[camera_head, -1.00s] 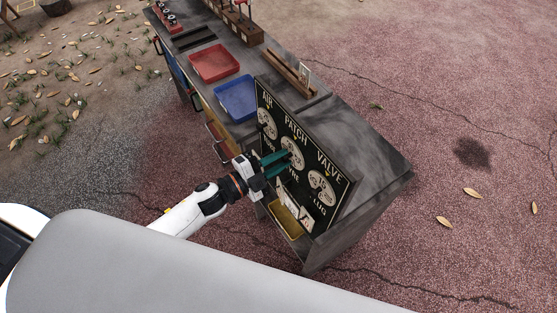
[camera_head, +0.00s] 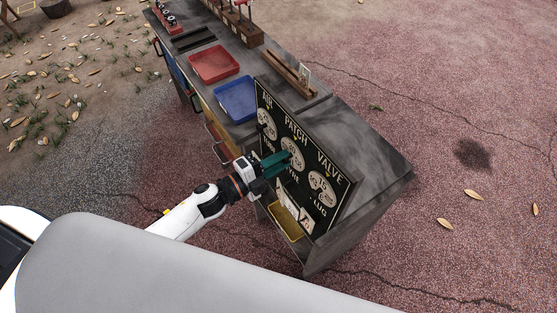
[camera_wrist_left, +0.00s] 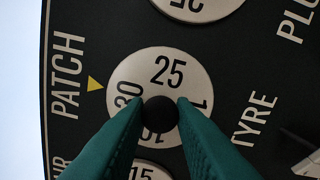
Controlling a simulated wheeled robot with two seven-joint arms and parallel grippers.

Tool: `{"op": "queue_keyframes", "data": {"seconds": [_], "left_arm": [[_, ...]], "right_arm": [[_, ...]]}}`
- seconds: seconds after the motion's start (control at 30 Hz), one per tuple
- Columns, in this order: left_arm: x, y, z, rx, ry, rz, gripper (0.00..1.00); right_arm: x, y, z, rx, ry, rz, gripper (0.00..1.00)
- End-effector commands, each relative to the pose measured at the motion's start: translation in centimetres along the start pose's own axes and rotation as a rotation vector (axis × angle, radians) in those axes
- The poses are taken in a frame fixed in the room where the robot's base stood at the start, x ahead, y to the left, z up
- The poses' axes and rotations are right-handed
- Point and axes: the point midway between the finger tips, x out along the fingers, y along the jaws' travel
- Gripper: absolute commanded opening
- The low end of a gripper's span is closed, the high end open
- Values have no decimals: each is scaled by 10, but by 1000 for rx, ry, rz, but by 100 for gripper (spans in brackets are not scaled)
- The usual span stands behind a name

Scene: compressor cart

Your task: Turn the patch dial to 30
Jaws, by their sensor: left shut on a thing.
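The patch dial (camera_head: 294,146) is a pale round disc in the middle of the upright black panel (camera_head: 335,207). In the left wrist view the dial (camera_wrist_left: 185,62) shows 25 at the top, 10 at the bottom and 30 at the left. A yellow triangle (camera_wrist_left: 95,84) on the panel beside the word PATCH points at the 30, which looks lined up with it. My left gripper (camera_head: 286,159) is shut on the dial's black centre knob (camera_wrist_left: 160,112), with a green fingertip on each side. My right gripper is out of view.
The air dial (camera_head: 266,123) and valve dial (camera_head: 322,186) flank the patch dial closely. A yellow tray (camera_head: 287,220) sits below the panel. Blue (camera_head: 237,98) and red (camera_head: 214,63) trays stand on the cart top behind. The cart top right of the panel is clear.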

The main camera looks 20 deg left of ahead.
Motion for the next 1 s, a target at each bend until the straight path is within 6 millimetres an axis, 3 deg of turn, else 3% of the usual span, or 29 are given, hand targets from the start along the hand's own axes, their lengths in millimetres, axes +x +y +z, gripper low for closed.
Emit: {"op": "queue_keyframes", "data": {"seconds": [0.03, 0.07, 0.2, 0.57, 1.0], "left_arm": [[0, 0, 0, 2, -1, -1, 0], [0, 0, 0, 2, -1, -1, 26], [0, 0, 0, 1, 0, -1, 45], [-7, -2, 0, 0, 0, -2, 45], [-92, -3, 0, -1, 0, -5, 45]], "right_arm": [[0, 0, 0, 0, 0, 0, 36], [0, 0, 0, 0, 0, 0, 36], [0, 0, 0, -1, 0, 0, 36], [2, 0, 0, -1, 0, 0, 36], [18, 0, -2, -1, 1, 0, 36]]}}
